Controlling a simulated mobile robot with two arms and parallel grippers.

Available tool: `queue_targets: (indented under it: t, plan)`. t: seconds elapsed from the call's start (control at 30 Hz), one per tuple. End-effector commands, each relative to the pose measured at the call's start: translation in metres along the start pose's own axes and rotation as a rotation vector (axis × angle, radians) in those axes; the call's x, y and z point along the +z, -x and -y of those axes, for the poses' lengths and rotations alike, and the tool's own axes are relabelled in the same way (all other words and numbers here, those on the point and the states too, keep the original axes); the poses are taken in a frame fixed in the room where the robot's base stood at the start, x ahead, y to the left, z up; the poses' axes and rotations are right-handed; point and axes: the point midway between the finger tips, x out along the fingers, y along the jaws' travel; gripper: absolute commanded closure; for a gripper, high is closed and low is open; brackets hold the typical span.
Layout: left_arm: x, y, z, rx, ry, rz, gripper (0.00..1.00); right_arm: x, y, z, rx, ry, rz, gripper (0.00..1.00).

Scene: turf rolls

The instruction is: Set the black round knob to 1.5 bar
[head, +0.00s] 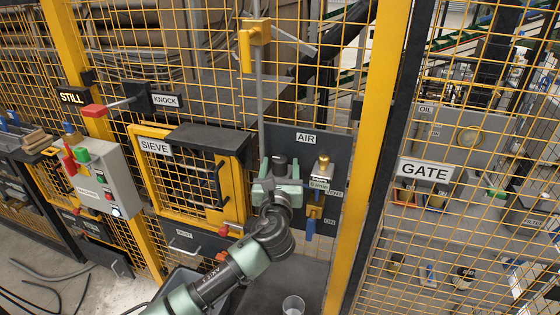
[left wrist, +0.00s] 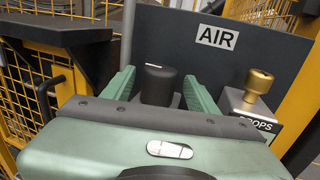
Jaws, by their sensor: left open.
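The black round knob (left wrist: 158,88) stands on the dark AIR panel (head: 325,147), with a short white mark on its top edge in the left wrist view. It also shows in the head view (head: 279,163). My left gripper (left wrist: 157,84) is open, with one green finger on each side of the knob. In the left wrist view a gap shows between the knob and each finger. In the head view the gripper (head: 279,170) covers the lower part of the knob. No bar scale or gauge reading is visible. My right gripper is not in view.
A brass knob (left wrist: 258,85) on a block labelled DROPS is close to the right of my gripper. A blue-handled valve (head: 311,225) is below it. The sieve box (head: 150,160) stands to the left, and a clear cup (head: 293,305) is below.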

Motion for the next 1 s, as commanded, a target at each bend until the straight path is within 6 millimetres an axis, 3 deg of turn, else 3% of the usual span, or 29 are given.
queue_targets:
  t: [0.4, 0.63, 1.0]
  plan:
    - [-0.0003, -0.0103, -0.0005, 0.000, 0.002, 0.000, 0.41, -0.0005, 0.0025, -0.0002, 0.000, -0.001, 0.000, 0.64]
    - [-0.0004, -0.0101, -0.0005, 0.000, 0.002, -0.001, 1.00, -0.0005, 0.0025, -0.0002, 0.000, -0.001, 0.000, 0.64]
    - [0.0004, -0.0103, -0.0021, -0.057, -0.001, -0.002, 1.00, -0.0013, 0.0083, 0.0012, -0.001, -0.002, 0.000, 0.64]
